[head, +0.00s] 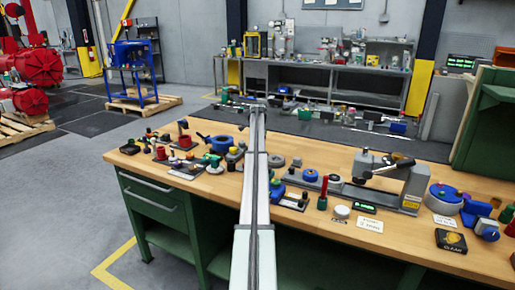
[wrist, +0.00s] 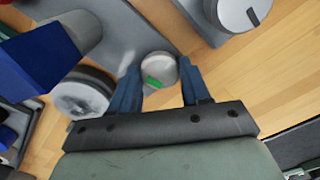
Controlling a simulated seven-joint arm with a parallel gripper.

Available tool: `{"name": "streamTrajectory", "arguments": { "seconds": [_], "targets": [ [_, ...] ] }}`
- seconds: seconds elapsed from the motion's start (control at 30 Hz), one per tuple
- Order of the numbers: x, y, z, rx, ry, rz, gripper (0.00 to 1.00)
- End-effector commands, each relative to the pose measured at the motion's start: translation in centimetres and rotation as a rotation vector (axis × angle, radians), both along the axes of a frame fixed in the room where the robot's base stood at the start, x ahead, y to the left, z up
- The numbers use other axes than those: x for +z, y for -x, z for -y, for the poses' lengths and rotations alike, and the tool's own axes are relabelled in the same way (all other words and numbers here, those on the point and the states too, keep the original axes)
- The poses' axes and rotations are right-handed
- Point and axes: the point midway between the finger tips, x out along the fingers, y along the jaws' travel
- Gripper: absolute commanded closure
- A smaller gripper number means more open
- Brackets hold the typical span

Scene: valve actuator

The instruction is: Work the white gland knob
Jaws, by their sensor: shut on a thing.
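The white gland knob (wrist: 159,67) appears in the wrist view as a small round pale cap with a green patch on its near side. It stands above a grey base plate, near the plate's edge. My gripper (wrist: 160,72) has its two blue fingers on either side of the knob and is shut on it. The fingers hide part of its sides. In the head view my arm runs from the bottom centre up across the bench, and I cannot make out the gripper or the held knob there.
Left of the fingers in the wrist view is a round grey-white disc (wrist: 82,97), with a blue block (wrist: 42,66) beyond it. A grey round part (wrist: 236,12) with a dark mark stands at upper right. In the head view the wooden bench (head: 300,228) is crowded on both sides of my arm.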

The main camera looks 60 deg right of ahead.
Motion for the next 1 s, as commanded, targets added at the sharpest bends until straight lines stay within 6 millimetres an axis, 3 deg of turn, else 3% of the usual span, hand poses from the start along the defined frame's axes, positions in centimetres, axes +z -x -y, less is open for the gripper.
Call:
{"name": "streamTrajectory", "arguments": {
  "seconds": [0.07,0.1,0.37,0.73,1.0],
  "targets": [
    [0.0,0.0,0.0,0.001,0.001,0.001,0.84],
    [0.0,0.0,0.0,0.001,0.001,0.001,0.52],
    [0.0,0.0,0.0,0.002,0.000,0.000,0.28],
    [0.7,0.0,0.0,0.002,0.001,0.001,0.28],
    [5.1,-0.1,0.1,0.002,0.002,0.001,0.28]
  ]
}}
